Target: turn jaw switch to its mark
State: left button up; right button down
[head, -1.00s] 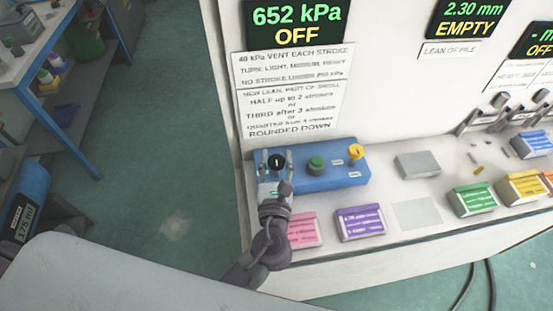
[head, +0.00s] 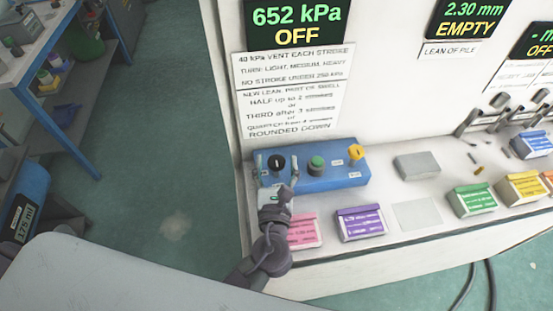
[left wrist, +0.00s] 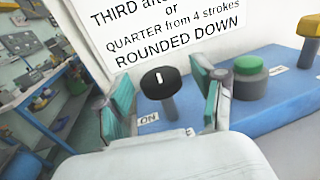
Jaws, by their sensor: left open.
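A blue control box (head: 325,180) sits on the white bench. It carries a black round knob (head: 277,162) on a stem, with a short white mark on top. In the left wrist view the black knob (left wrist: 160,81) shows its mark pointing roughly away from me, and a label reading ON lies on the box below it. My left gripper (head: 277,175) is open, with its green-padded fingers to either side of the knob. In the left wrist view the left gripper (left wrist: 166,95) shows gaps between both fingers and the knob. My right gripper is not in view.
A green button (head: 316,163) and a yellow knob (head: 356,152) stand on the box to the right. Pink (head: 304,232) and purple (head: 360,222) boxes lie in front. A display above (head: 296,24) reads 652 kPa, OFF. Open floor lies to the left.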

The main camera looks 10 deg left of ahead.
pick_arm(q)
jog(key=v, duration=1.1)
jog(key=shift+r, duration=0.1)
jog(key=shift+w+a, duration=0.1)
jog(key=shift+a, duration=0.05)
